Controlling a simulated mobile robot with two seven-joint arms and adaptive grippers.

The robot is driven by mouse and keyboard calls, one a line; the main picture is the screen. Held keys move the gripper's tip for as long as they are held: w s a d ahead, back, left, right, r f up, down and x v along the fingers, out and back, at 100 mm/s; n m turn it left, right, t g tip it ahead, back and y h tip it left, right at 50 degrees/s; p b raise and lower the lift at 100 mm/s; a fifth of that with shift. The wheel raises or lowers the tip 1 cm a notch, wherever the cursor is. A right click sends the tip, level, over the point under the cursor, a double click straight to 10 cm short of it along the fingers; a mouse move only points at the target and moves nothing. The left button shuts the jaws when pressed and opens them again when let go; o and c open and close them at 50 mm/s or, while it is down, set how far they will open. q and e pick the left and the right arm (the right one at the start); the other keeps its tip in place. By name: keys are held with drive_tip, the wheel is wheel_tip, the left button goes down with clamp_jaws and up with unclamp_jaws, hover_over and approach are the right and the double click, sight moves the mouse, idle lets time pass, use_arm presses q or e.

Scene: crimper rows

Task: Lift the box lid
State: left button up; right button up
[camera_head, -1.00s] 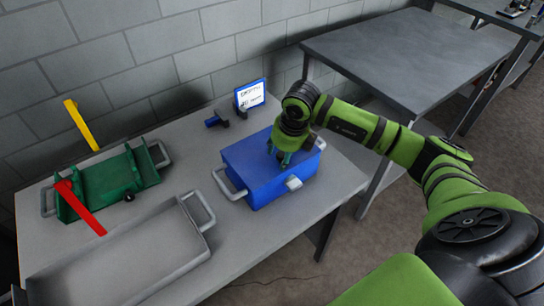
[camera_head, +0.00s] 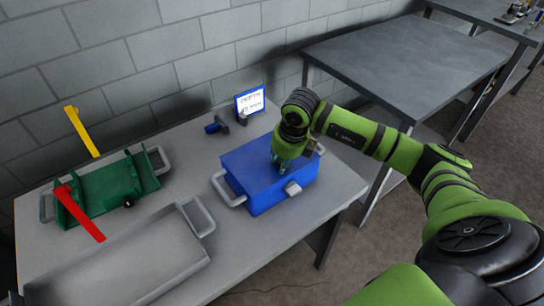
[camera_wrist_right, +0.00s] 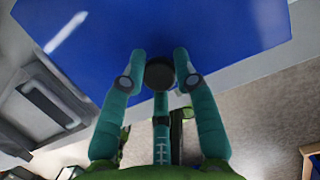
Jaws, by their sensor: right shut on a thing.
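The blue box (camera_head: 265,200) stands shut on the grey table, with a side handle (camera_head: 229,190) and a pale front latch (camera_head: 293,188). Its flat blue lid (camera_head: 247,163) lies level on top. My right gripper (camera_head: 283,162) points down at the lid's right part. In the right wrist view, the teal fingers of my right gripper (camera_wrist_right: 161,68) are closed around a round dark knob (camera_wrist_right: 159,74) against the blue lid (camera_wrist_right: 100,60). In the head view the gripper hides the knob. My left gripper is not in view.
A green holder (camera_head: 110,187), a red bar (camera_head: 80,213), a yellow bar (camera_head: 82,131) and a grey tray (camera_head: 190,262) are on the left. A sign (camera_head: 250,103) and a blue tool (camera_head: 216,125) stand behind the box. A second table (camera_head: 405,65) is at the right.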

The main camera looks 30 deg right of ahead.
drive_tip(key=shift+w+r+p, duration=0.4)
drive_tip(key=shift+w+r, duration=0.25)
drive_tip(key=shift+r, duration=0.25)
drive_tip(key=shift+w+a+r+p, duration=0.1)
drive_tip(key=shift+w+r+p, duration=0.35)
drive_tip(key=shift+r, duration=0.4)
drive_tip(key=shift+w+r+p, duration=0.3)
drive_tip(key=shift+w+r, duration=0.1)
drive_tip(key=shift+r, duration=0.5)
drive_tip(key=shift+w+a+r+p, duration=0.1)
drive_tip(key=shift+w+r+p, duration=0.35)
drive_tip(key=shift+r, duration=0.4)
drive_tip(key=w+r, duration=0.5)
drive_tip(key=w, duration=0.2)
drive_tip(key=shift+w+a, duration=0.3)
